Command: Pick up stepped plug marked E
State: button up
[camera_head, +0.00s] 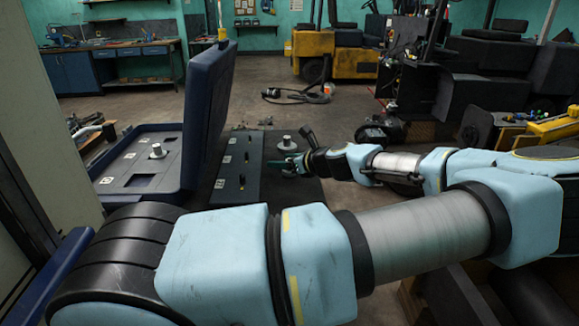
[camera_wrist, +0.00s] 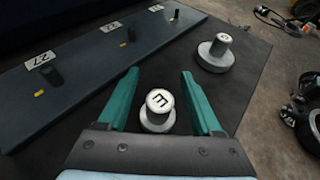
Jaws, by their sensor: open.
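The stepped plug marked E (camera_wrist: 157,112) stands upright on the dark mat in the wrist view, a grey stepped cylinder with a white top and a sideways black E. My gripper (camera_wrist: 160,73) is open, its teal fingers on either side of this plug with visible gaps. Whether the fingers are down at its height is hard to tell. In the head view my gripper (camera_head: 289,164) is over the mat, and I cannot make out the E plug there. A second stepped plug (camera_wrist: 216,53) stands beyond the right finger, its mark unclear; it also shows in the head view (camera_head: 287,144).
A dark board (camera_wrist: 85,60) with numbered tags and small pegs lies left of the plugs. Left of it is an open blue case (camera_head: 180,192) with a raised lid (camera_head: 208,105) and another plug (camera_head: 157,151) inside. Mat beyond the second plug is clear.

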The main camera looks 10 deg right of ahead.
jog(key=shift+c, duration=0.4)
grip_shut()
